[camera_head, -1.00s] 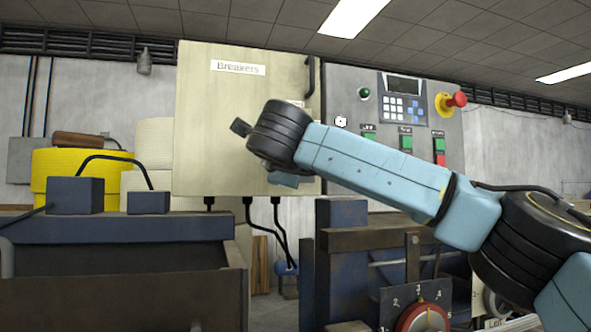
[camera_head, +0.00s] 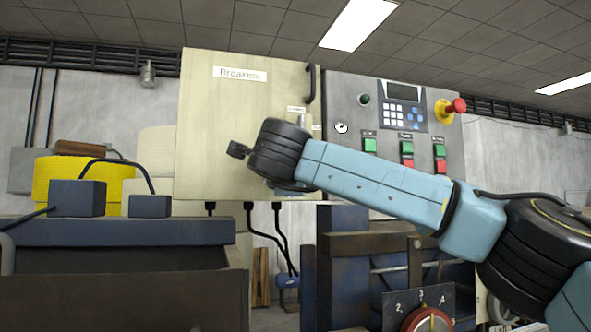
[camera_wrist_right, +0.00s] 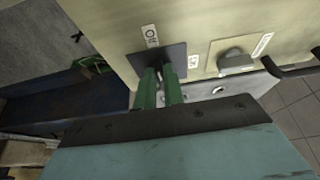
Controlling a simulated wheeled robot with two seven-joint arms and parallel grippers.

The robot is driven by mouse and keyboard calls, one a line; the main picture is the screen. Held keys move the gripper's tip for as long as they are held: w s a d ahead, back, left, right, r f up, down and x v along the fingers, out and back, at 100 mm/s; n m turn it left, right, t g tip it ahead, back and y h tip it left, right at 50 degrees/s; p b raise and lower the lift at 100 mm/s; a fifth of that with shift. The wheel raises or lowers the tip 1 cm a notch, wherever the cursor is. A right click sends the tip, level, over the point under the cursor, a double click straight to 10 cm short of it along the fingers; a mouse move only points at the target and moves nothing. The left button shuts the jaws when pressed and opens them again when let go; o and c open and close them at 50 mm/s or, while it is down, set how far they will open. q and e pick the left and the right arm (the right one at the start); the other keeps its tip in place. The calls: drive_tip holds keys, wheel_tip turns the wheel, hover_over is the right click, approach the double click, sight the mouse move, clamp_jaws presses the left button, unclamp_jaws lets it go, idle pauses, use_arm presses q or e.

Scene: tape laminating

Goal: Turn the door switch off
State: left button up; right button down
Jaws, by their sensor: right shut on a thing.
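The breaker cabinet (camera_head: 215,120) is a beige box with a "Breakers" label. In the right wrist view, a switch with a dark square plate (camera_wrist_right: 143,60) is mounted on its beige face. My right gripper (camera_wrist_right: 162,78) has green fingers, which are shut on the switch's small lever at the plate. The fingers hide most of the lever, so its exact position is hard to tell. Small white labels (camera_wrist_right: 151,36) sit around the plate. In the head view my right wrist covers the gripper and the switch. My left gripper is not in view.
A grey knob (camera_wrist_right: 235,62) on a beige plate sits beside the switch, near a dark bar handle (camera_wrist_right: 292,70). A grey control panel (camera_head: 345,95) with buttons and a red emergency stop (camera_head: 458,106) stands to the right. Dark blue machinery (camera_head: 120,230) lies below.

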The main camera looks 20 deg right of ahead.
drive_tip(key=c, duration=1.5)
unclamp_jaws()
drive_tip(key=b+v, duration=0.3)
drive_tip(key=v, duration=1)
drive_tip(key=shift+s+b, duration=0.25)
drive_tip(key=shift+b, duration=0.1)
